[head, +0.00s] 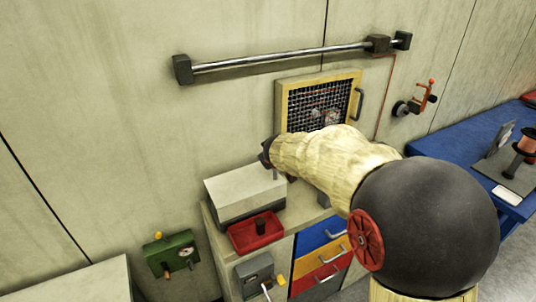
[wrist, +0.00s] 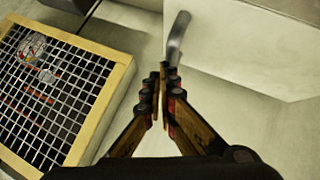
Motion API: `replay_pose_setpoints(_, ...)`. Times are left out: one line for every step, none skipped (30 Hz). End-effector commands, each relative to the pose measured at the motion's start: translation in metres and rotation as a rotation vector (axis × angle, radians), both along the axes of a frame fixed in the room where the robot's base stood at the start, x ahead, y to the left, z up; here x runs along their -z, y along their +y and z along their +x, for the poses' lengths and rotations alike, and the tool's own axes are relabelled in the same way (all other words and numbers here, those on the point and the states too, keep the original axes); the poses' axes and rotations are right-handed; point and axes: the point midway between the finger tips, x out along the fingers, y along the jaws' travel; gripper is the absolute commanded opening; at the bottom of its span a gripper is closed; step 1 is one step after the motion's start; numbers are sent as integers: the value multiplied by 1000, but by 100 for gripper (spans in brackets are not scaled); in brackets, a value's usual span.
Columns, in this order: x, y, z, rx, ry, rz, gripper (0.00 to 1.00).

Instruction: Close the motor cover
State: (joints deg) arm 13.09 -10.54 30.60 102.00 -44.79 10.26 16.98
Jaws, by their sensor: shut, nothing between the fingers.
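A yellow-framed mesh cover (head: 281,106) is on the wall, with a grey handle (head: 359,103) on its right side. Red parts show behind the mesh; it appears to lie in its frame. A pale box (head: 240,183) stands on the cabinet below, left of it. I cannot tell for certain which is the motor cover. My gripper (head: 266,151) is above the box's right end, partly hidden by my arm. In the wrist view my gripper (wrist: 163,75) is shut and empty, between the mesh cover (wrist: 111,100) and the pale box (wrist: 265,45). A grey bar (wrist: 178,35) shows just beyond the fingertips, seemingly apart from them.
A metal rail (head: 280,60) runs along the wall above. A red tray (head: 240,238) sits on the cabinet, above coloured drawers (head: 310,240). A green box (head: 172,248) and a grey lever box (head: 255,272) are in front. A blue table (head: 450,155) stands at right.

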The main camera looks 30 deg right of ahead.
Motion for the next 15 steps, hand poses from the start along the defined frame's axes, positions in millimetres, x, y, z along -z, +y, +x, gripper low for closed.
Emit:
replay_pose_setpoints(4, -1, 0, 0, -1, -1, 0)
replay_pose_setpoints(5, -2, 0, 0, -1, -1, 0)
replay_pose_setpoints(7, -2, 0, 0, -1, -1, 0)
replay_pose_setpoints(7, -2, 0, 0, -1, -1, 0)
replay_pose_setpoints(8, -3, 0, 0, -1, -1, 0)
replay_pose_setpoints(9, -3, 0, 0, -1, -1, 0)
replay_pose_setpoints(9, -3, 0, 0, -1, -1, 0)
replay_pose_setpoints(9, -3, 0, 0, -1, -1, 0)
replay_pose_setpoints(10, -3, 0, 0, -1, -1, 0)
replay_pose_setpoints(10, -3, 0, 0, -1, 0, 0)
replay_pose_setpoints(10, -3, 0, 0, 0, 0, 0)
replay_pose_setpoints(10, -3, 0, 0, 0, 0, 0)
replay_pose_setpoints(10, -3, 0, 0, 0, 0, 0)
replay_pose_setpoints(10, -3, 0, 0, 0, 0, 0)
replay_pose_setpoints(10, -3, 0, 0, 0, 0, 0)
